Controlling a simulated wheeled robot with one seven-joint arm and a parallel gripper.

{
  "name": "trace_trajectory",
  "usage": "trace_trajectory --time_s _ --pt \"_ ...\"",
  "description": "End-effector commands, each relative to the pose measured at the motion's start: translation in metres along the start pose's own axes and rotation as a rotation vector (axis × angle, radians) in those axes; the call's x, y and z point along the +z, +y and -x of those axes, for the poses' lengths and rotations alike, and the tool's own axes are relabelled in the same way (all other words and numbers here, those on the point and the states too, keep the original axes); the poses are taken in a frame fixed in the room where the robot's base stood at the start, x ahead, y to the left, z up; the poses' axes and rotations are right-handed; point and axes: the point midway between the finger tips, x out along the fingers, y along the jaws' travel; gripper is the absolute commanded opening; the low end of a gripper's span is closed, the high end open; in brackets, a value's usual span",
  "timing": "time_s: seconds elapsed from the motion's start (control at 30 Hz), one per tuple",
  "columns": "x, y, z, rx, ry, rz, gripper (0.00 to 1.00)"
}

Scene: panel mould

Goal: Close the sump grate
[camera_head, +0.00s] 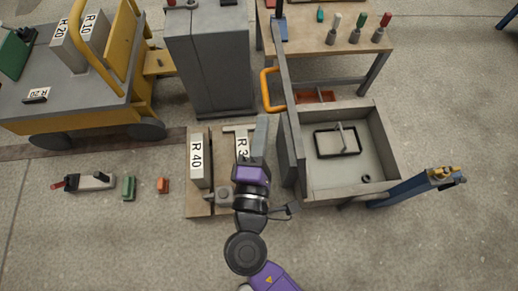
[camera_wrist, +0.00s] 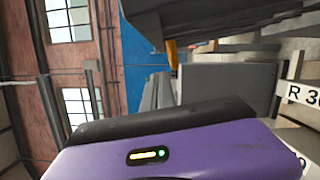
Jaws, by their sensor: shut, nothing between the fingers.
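A grey open-topped box (camera_head: 385,135) stands right of centre in the head view. A dark grey panel, seemingly the sump grate (camera_head: 290,125), stands on edge, roughly upright, along the box's left side. An orange bar handle (camera_head: 267,90) sticks out from its left face near the far end. My gripper (camera_head: 263,120) is shut and empty, just left of the panel; I cannot tell whether they touch. In the wrist view, a dark slab, likely the grate (camera_wrist: 205,18), crosses the top, with the orange handle (camera_wrist: 172,55) partly hidden below it.
Weights marked R 40 (camera_head: 196,160) and R 3-something stand on a board left of and under my gripper. A grey cabinet (camera_head: 208,60) is behind. A workbench (camera_head: 330,37) with tools is at the back. A blue stand (camera_head: 405,190) is right of the box. The front right floor is clear.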

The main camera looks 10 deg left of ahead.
Motion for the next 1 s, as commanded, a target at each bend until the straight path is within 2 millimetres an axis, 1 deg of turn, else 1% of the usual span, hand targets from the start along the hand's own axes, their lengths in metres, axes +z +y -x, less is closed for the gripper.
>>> trace_trajectory --time_s 0.03,0.13,0.3,0.43,0.83,1.0 --pt "0.005 -0.002 -0.005 0.0 -0.002 0.0 0.0" --pt "0.021 -0.002 -0.007 0.0 -0.001 0.001 0.0" --pt "0.035 -0.001 -0.011 -0.001 0.0 0.001 0.0" --pt "0.038 0.0 -0.012 0.0 0.001 0.0 0.0" --pt "0.041 0.001 -0.012 -0.002 0.0 -0.006 0.0" --pt "0.051 0.004 -0.015 -0.012 -0.003 -0.043 0.0"
